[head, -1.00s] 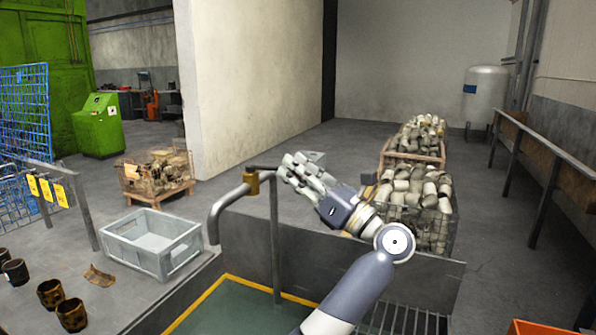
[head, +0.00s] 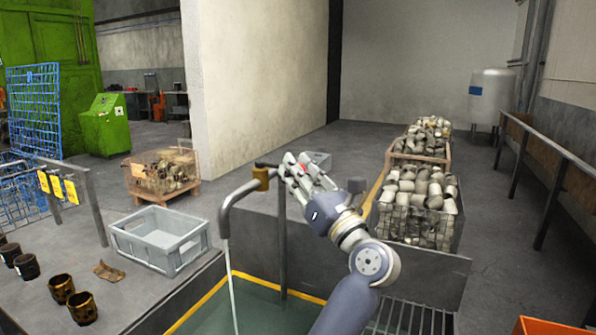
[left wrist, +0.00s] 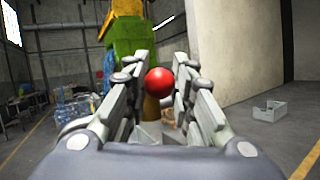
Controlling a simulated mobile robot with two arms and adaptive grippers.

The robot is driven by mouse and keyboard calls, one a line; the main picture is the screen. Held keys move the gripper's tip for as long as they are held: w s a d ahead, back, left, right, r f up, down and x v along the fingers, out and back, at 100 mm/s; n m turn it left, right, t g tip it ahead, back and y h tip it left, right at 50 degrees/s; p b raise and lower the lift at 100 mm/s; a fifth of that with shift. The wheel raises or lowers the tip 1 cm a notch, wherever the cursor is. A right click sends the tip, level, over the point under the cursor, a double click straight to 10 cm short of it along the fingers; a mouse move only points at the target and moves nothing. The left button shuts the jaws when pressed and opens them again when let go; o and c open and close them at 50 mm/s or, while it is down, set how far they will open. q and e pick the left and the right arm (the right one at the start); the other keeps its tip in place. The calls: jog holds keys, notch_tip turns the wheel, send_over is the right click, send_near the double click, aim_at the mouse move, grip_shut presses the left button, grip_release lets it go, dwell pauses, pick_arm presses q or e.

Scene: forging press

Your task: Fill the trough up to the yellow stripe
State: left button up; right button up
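A tap with a curved grey spout and a brass body (head: 261,179) stands at the trough's back. A thin water stream (head: 233,290) falls from the spout into the trough (head: 190,293). The yellow stripe (head: 262,281) runs along the trough's inner edge, above the dark green surface (head: 265,312). My left gripper (head: 297,163) is at the end of the tap's lever. In the left wrist view the fingers (left wrist: 160,85) close on both sides of a red ball knob (left wrist: 159,82), which seems held between them. The trough's near part is out of frame. My right gripper is not in view.
A grey crate (head: 153,232) and several rusty cups (head: 61,288) stand left of the trough. Wire bins of metal parts (head: 418,196) stand behind right. A grating (head: 400,316) lies right of the trough. An orange bin (head: 550,326) is at the lower right.

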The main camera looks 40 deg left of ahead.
pick_arm(q)
jog(key=o, duration=0.3)
jog(key=shift+w, duration=0.1)
notch_tip(320, 180, up, 10)
jog(key=shift+f, duration=0.1)
dwell(0.5)
